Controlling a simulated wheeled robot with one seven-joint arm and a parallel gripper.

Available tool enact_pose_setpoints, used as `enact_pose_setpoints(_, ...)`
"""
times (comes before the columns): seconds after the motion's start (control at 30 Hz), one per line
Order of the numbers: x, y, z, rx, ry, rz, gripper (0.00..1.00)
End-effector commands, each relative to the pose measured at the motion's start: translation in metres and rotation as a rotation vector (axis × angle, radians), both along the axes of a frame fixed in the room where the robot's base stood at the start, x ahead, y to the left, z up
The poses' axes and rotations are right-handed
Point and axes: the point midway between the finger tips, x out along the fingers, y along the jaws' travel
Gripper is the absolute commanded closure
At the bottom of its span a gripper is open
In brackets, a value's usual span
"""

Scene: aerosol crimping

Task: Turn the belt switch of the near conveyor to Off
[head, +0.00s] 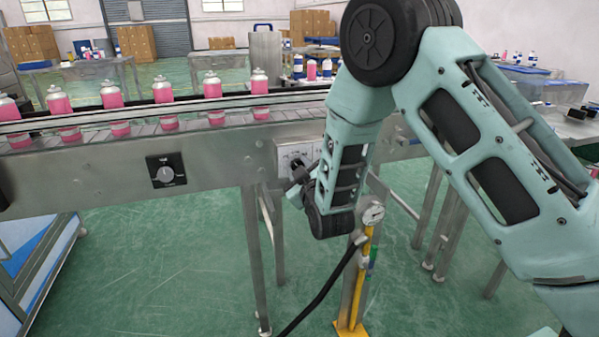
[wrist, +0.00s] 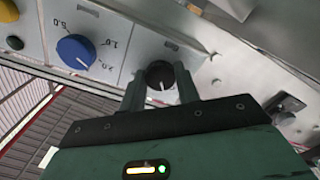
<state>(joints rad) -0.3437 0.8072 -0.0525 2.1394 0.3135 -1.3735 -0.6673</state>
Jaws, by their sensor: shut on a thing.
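In the wrist view a small black knob (wrist: 160,73) with a white pointer mark sits on a pale metal panel. My gripper (wrist: 161,90) has a finger on each side of the knob and is shut on it. The mark points toward the bottom of the wrist picture. I cannot read an On or Off label beside it. In the head view my gripper (head: 298,173) is at the light control panel (head: 292,150) on the front rail of the near conveyor (head: 225,159). My arm partly hides that panel.
A blue dial (wrist: 76,51) with printed numbers sits beside the knob. A separate black dial box (head: 166,170) is further left on the rail. Pink bottles (head: 163,90) stand along the conveyor. A yellow post with a gauge (head: 372,214) stands close below my gripper.

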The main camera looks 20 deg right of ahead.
Motion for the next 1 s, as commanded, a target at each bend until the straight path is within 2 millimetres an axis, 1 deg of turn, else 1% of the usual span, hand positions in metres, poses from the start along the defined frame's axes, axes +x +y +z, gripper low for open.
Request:
enact_pose_setpoints(0.2, -0.0005, 0.0010, -0.0002, -0.135, 0.000, 0.001, 0.91)
enact_pose_setpoints(0.4, -0.0005, 0.0004, -0.0002, -0.209, 0.001, 0.001, 0.91)
enact_pose_setpoints(0.6, -0.0004, 0.0000, -0.0002, -0.241, 0.001, 0.000, 0.91)
enact_pose_setpoints(1.0, -0.0004, -0.0001, -0.0004, -0.246, 0.001, 0.000, 0.91)
